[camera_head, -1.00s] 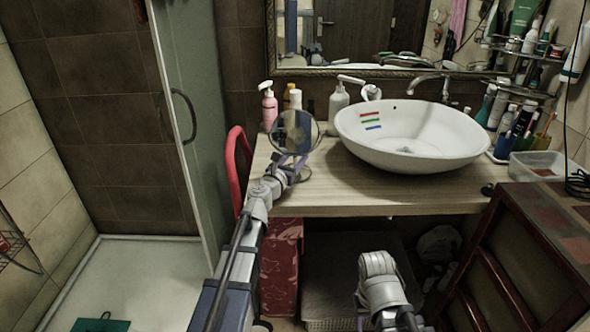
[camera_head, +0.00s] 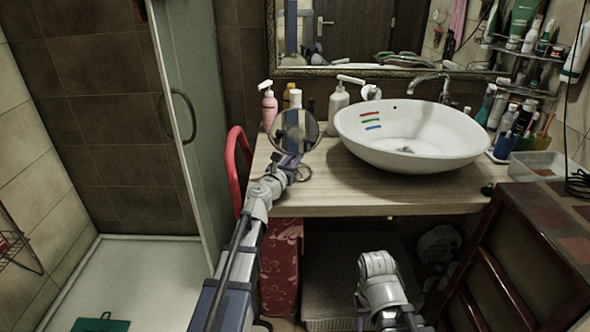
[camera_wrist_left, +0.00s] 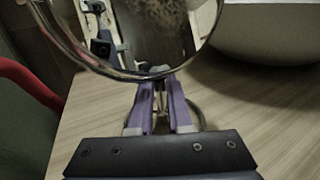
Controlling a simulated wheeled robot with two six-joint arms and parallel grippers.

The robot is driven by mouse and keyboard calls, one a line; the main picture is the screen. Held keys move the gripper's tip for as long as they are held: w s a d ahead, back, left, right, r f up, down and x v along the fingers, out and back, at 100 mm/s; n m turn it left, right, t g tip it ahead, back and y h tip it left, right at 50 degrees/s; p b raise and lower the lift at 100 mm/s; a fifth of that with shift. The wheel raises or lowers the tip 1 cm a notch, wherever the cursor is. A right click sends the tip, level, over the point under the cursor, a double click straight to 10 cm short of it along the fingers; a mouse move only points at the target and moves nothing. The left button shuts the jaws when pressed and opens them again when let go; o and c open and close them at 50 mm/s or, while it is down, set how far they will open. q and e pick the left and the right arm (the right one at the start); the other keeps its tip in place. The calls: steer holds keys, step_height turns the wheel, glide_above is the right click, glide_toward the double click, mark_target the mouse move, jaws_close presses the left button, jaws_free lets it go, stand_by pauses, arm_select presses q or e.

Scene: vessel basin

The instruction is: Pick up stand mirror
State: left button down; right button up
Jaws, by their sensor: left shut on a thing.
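The stand mirror (camera_head: 296,131) is a round mirror with a thin metal rim, at the left part of the wooden counter in the head view. Its disc (camera_wrist_left: 160,35) fills the top of the left wrist view. My left gripper (camera_head: 291,163) is just below the disc, and its purple fingers (camera_wrist_left: 160,100) are shut on the mirror's thin stem. A ring-shaped base (camera_head: 304,173) shows beside the fingers; I cannot tell whether it touches the counter. My right arm shows low at the centre of the head view, but its gripper is not visible.
A white basin (camera_head: 410,160) stands right of the mirror on the counter (camera_head: 400,197). A pink bottle (camera_head: 269,108) and a white pump bottle (camera_head: 338,105) stand behind it. A red chair back (camera_head: 236,165) is at the left. Counter in front of the basin is clear.

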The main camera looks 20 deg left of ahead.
mark_target(295, 129)
arm_select(q)
steer(key=shift+r, duration=0.15)
stand_by(0.8)
step_height(295, 129, up, 10)
steer(key=p, duration=1)
